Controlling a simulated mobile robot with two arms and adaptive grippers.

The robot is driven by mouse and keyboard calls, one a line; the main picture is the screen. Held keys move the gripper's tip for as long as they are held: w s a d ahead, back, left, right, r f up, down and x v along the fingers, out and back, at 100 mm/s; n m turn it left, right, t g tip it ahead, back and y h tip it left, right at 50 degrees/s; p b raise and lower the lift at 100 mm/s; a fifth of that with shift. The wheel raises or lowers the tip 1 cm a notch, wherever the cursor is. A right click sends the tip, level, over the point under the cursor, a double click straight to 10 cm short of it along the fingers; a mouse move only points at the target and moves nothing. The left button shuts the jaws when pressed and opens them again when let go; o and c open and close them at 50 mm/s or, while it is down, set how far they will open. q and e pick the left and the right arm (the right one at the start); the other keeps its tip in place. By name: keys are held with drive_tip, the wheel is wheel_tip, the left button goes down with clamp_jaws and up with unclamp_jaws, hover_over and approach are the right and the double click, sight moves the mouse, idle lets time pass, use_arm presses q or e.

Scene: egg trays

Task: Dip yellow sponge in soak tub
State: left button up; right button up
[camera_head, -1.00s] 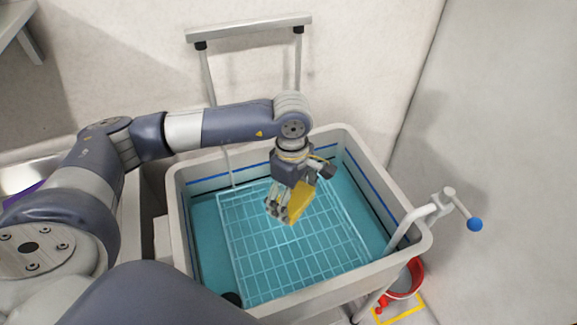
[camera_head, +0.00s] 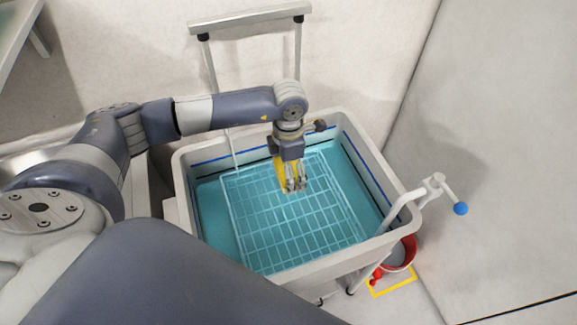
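The soak tub (camera_head: 186,213) is a large pale bin with blue-green liquid and a white wire grid (camera_head: 256,235) in it. My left gripper (camera_head: 294,188) reaches in from the left and points down inside the tub's outline, over the far middle of the grid. It is shut on the yellow sponge (camera_head: 281,173), which shows behind and to the left of the fingers, partly hidden by them. I cannot tell whether the sponge's lower end touches the liquid. My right gripper is not in view.
A white pipe with a blue-ended lever (camera_head: 460,208) stands at the tub's right rim. A red bucket (camera_head: 402,256) is on the floor by a yellow floor marking (camera_head: 393,283). A metal rail frame (camera_head: 250,20) rises behind the tub; walls stand behind and right.

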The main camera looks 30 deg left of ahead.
use_arm(q)
wheel_tip(320, 180, down, 4)
drive_tip(key=shift+r+b, duration=0.15)
drive_tip(key=shift+b, duration=0.8)
wheel_tip(320, 180, down, 9)
drive_tip(key=b, duration=0.8)
drive_tip(key=shift+r+p, duration=3.3)
drive_tip(key=shift+r, duration=2.9)
